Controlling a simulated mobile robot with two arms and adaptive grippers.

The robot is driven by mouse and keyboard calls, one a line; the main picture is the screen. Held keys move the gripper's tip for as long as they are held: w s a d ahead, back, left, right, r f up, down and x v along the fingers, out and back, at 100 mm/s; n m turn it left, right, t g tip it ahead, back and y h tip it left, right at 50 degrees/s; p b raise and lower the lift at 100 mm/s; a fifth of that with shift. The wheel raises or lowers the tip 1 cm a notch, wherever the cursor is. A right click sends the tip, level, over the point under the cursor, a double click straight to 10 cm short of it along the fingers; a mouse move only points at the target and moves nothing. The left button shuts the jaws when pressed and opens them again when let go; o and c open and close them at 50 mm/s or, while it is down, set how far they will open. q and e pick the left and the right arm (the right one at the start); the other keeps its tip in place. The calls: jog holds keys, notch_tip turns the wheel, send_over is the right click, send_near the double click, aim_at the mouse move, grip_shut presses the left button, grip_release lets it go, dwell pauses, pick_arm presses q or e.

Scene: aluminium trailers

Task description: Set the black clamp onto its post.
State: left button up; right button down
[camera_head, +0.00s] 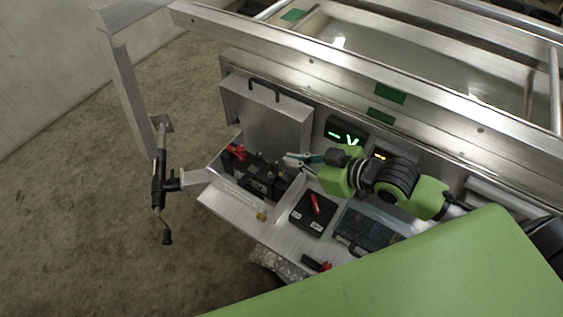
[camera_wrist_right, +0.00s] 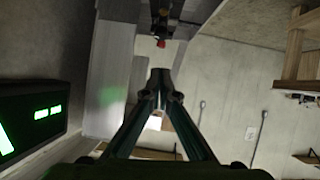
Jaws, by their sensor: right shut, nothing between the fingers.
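My right gripper (camera_head: 293,159) is beside the open metal box (camera_head: 235,193), above its right part. Its fingers meet at the tips in the right wrist view (camera_wrist_right: 160,80), shut and empty. In the box sits a dark battery-like block (camera_head: 262,184) with black parts on top. A red clamp (camera_head: 237,152) is at its far left end. I cannot clearly tell the black clamp or its post apart from the other dark parts there. Dark parts with a red tip (camera_wrist_right: 161,43) show at the top of the wrist view. My left gripper is not in view.
The box's lid (camera_head: 265,115) stands open behind. Right of the box are a black case (camera_head: 313,214) with a red item on it, and a clear-topped bin (camera_head: 367,229). Displays (camera_head: 345,133) sit on the trailer side. A black jack (camera_head: 158,180) stands left. Floor beyond is clear.

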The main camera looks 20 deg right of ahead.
aim_at(282, 177)
jog(key=w+f, duration=0.1)
jog(key=w+a+f, duration=0.2)
jog(key=f, duration=0.1)
jog(key=shift+w+p, duration=0.1)
jog(key=shift+p, duration=0.25)
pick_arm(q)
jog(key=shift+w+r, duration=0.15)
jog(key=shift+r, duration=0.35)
pick_arm(e)
jog(key=shift+w+a+f, duration=0.1)
jog(key=shift+w+f, duration=0.05)
jog(key=shift+f, duration=0.6)
